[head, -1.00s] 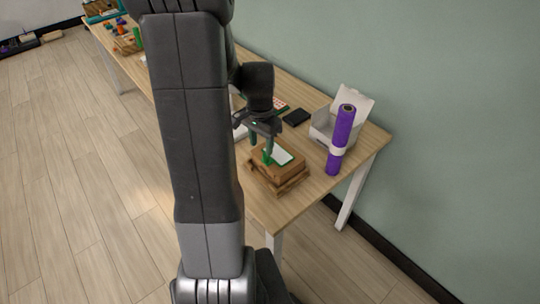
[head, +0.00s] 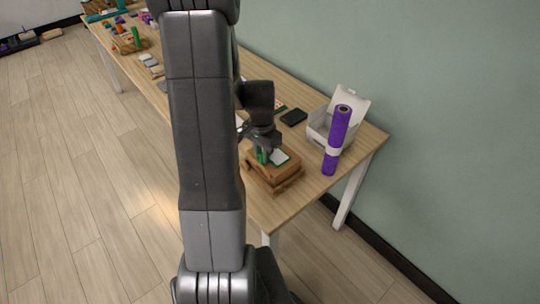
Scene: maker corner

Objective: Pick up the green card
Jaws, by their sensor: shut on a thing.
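The green card (head: 280,157), with a pale face and a green edge, is at the top of a small stack of brown wooden blocks or boxes (head: 272,180) near the table's right end. My gripper (head: 263,158) points down at the card's left side and is shut on it. The fingers and part of the card are hidden by my gripper and arm. I cannot tell whether the card still touches the stack.
A black flat object (head: 294,117) lies behind. The table's front edge (head: 292,217) is close to the stack.

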